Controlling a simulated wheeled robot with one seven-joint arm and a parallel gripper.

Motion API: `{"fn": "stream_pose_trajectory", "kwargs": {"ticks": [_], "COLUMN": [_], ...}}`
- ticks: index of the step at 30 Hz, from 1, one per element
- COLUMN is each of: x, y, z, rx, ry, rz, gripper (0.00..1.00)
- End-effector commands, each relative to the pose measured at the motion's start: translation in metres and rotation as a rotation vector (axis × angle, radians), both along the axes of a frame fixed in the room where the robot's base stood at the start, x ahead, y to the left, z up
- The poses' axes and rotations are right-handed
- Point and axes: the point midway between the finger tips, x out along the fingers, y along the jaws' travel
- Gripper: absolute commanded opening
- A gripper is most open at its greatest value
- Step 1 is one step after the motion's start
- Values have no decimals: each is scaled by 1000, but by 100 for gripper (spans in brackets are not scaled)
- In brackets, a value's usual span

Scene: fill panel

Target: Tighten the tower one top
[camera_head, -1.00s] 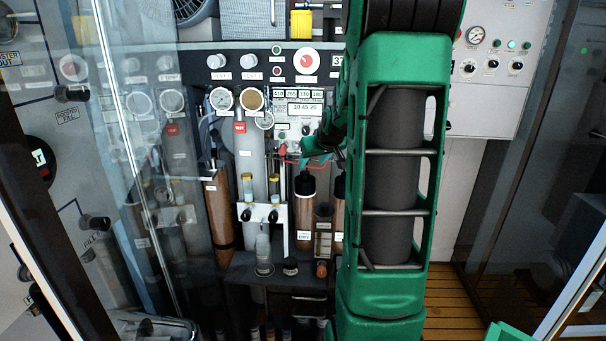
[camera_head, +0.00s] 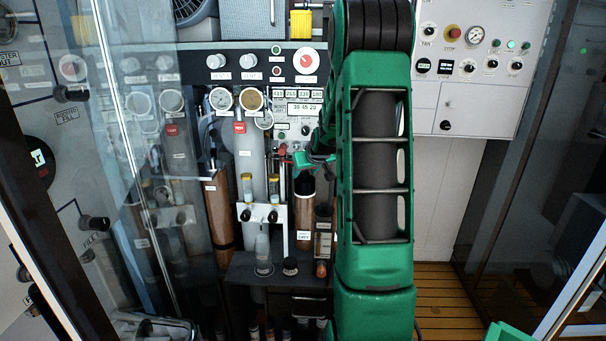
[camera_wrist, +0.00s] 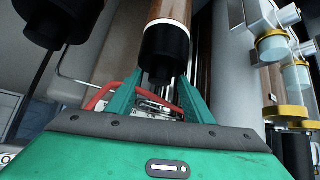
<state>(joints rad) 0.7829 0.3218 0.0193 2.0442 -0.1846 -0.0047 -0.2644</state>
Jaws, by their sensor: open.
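A brown tower (camera_head: 305,222) with a black top (camera_head: 304,186) stands upright in the panel in the head view. My gripper (camera_head: 308,160) is just above this top there, partly hidden by my arm. In the wrist view, a black top (camera_wrist: 166,48) with a white ring above it sits on a brown tower (camera_wrist: 169,9). My gripper (camera_wrist: 160,80) is open, with its green fingers either side of the lower end of that top. I cannot tell whether the fingers touch it.
Another black top (camera_wrist: 58,20) is at the wrist view's left. A red hose (camera_wrist: 100,97) passes near my left finger. Yellow-capped vials (camera_wrist: 276,47) are on the right. A white valve block (camera_head: 262,213) is left of the tower, and a dark shelf (camera_head: 235,268) lies below.

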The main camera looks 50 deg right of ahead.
Motion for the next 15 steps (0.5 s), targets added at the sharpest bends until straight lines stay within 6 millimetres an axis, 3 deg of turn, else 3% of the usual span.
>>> {"fn": "stream_pose_trajectory", "kwargs": {"ticks": [5,11,15], "x": [0,0,0], "y": [0,0,0], "z": [0,0,0], "rx": [0,0,0], "ry": [0,1,1], "rz": [0,0,-1], "gripper": [47,5,5]}}
